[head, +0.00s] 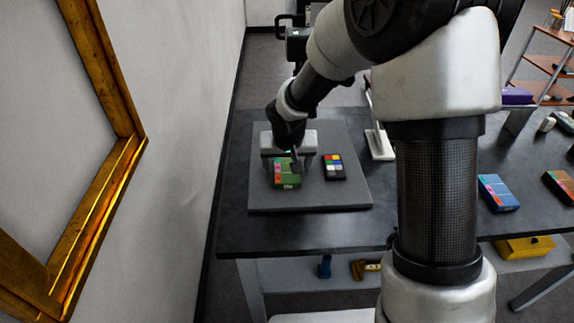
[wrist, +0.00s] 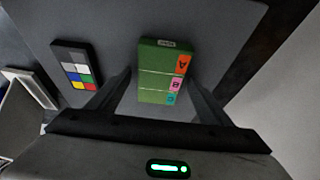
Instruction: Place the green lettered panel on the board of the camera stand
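The green lettered panel (head: 288,181) is a green block with orange, pink and teal patches along one edge. It appears to lie on the large grey board (head: 345,198), near its left side. In the wrist view the panel (wrist: 153,83) shows the letters A and B, and the third patch is partly legible. My gripper (head: 287,162) is low over the panel. In the wrist view my gripper (wrist: 160,85) has its fingers apart, one on each side of the panel, with a visible gap at the left. Finger contact at the right is unclear.
A colour chart (head: 334,167) lies on the board right of the panel. The board rests on a dark table (head: 240,235). A blue box (head: 497,193) and an orange-brown box (head: 560,186) lie further right. A wall (head: 185,130) stands close on the left.

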